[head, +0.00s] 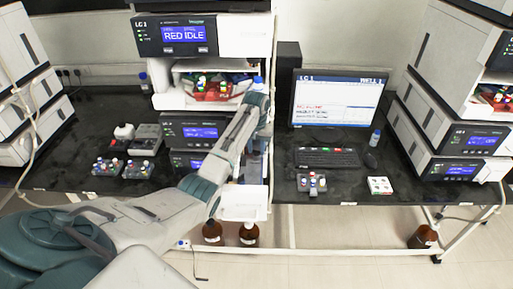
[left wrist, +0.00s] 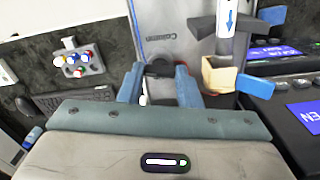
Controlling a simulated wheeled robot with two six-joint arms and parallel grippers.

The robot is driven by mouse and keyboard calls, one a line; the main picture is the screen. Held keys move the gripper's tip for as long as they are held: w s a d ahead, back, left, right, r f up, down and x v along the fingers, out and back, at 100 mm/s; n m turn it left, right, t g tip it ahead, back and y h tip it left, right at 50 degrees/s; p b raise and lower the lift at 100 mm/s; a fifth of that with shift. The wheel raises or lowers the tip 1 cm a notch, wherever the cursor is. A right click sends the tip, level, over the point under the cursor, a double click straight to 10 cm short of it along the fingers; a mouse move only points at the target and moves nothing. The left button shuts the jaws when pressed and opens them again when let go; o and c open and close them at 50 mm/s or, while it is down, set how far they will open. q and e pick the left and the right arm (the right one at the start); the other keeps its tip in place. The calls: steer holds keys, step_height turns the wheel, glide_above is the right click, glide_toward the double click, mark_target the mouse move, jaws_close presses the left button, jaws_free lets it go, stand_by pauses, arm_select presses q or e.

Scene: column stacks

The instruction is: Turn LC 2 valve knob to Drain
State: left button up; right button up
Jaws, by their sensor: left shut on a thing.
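In the left wrist view my left gripper (left wrist: 158,76) has its two blue fingers on either side of a dark knob (left wrist: 158,67) on a grey panel marked "Column" (left wrist: 178,37). The gripper is shut on this knob. The knob's pointer and any Drain mark cannot be made out. The knob is hidden there behind my arm. My right gripper is not in view.
A white column with a blue arrow (left wrist: 229,18) stands close right of my fingers, by a tan block (left wrist: 218,76). The monitor (head: 338,98) and keyboard (head: 327,158) are on the bench to the right. Brown bottles (head: 249,235) stand below. Another stack (head: 440,120) is at the far right.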

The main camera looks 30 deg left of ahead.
arm_select(q)
steer(key=n, duration=1.1)
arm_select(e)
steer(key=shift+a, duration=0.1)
arm_select(q)
steer(key=shift+n, duration=0.3)
stand_by(0.3)
steer(key=o, duration=1)
